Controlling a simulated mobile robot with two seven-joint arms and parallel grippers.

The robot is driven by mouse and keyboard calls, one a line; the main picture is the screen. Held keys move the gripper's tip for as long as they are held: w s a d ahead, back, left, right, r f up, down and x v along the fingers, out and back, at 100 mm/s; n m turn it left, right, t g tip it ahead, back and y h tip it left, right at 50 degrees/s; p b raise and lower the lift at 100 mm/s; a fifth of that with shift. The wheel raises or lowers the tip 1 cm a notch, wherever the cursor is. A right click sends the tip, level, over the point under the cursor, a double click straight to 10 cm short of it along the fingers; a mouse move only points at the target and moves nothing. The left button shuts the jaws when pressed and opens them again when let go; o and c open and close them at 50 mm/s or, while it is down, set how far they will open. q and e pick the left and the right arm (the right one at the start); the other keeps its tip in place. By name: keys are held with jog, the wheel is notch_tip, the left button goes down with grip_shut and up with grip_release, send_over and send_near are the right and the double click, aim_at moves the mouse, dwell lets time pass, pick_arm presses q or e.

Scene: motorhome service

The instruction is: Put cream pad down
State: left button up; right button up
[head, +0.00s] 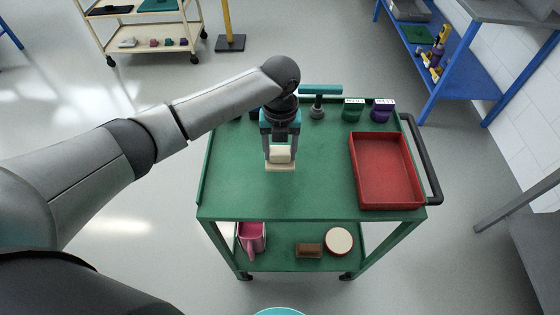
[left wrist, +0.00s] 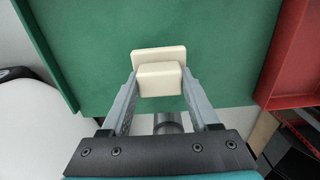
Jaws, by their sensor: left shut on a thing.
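The cream pad (head: 281,167) is a flat plate with a raised block on it. My left gripper (head: 280,150) is shut on the block, with a finger on either side. In the head view the pad is over the middle of the green cart top (head: 322,196), left of the red tray. In the left wrist view the pad (left wrist: 159,54) shows between the fingertips (left wrist: 160,82) with green surface around it. I cannot tell whether the pad touches the cart top. My right gripper is not in view.
The red tray (head: 412,170) takes up the cart's right side. A green container (head: 352,110), a purple container (head: 382,110) and a teal-handled tool (head: 319,91) stand at the back edge. The cart top's front and left are clear. A pink jug (head: 251,238) is on the lower shelf.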

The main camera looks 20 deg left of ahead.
aim_at(280, 162)
pick_arm(q)
jog(key=shift+f+b, duration=0.35)
jog(key=shift+f, duration=1.75)
jog(key=shift+f, duration=0.1)
jog(key=o, duration=1.2)
notch_tip(280, 162, up, 12)
jog(key=shift+r+p, duration=0.15)
jog(key=shift+p, duration=0.8)
